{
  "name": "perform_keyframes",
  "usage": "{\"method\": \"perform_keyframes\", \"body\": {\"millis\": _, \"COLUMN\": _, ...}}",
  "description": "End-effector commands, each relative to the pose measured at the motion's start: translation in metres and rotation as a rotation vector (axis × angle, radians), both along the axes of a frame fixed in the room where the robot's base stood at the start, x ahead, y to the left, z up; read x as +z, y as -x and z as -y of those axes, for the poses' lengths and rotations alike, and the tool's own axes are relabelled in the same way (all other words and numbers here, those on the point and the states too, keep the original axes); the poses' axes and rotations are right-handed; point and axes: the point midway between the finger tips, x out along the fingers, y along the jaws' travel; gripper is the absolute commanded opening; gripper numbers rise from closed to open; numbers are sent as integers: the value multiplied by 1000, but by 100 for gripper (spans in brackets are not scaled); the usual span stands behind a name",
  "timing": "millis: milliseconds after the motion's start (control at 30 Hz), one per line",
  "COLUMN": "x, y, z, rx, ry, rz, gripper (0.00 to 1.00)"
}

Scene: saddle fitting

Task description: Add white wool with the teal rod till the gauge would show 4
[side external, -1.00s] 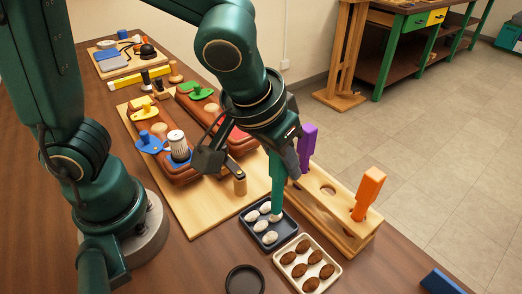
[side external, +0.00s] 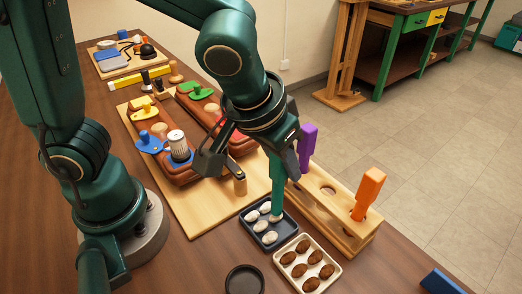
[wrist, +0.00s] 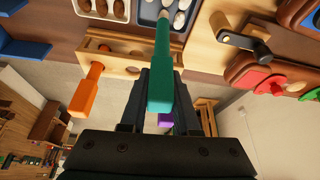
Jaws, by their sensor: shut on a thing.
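My gripper (wrist: 162,88) is shut on the teal rod (side external: 277,180), which points down; the rod also fills the middle of the wrist view (wrist: 161,75). The rod's lower tip is at the dark tray (side external: 247,227) of white wool tufts (side external: 270,237), among the tufts; I cannot tell whether it touches one. No reading can be made out.
A wooden rack (side external: 335,218) holds an orange rod (side external: 368,194) and a purple rod (side external: 307,147). A pale tray (side external: 330,278) of brown tufts and a black round dish (side external: 244,280) stand in front. A blue block (side external: 440,282) lies at the right edge.

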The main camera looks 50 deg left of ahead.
Motion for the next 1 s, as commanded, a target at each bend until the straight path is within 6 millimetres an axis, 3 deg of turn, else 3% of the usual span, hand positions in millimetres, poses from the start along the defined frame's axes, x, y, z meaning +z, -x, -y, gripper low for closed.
{"method": "perform_keyframes", "body": {"millis": 1000, "x": -14, "y": 0, "z": 0, "rx": -1, "ry": 0, "rz": 0, "gripper": 0}}
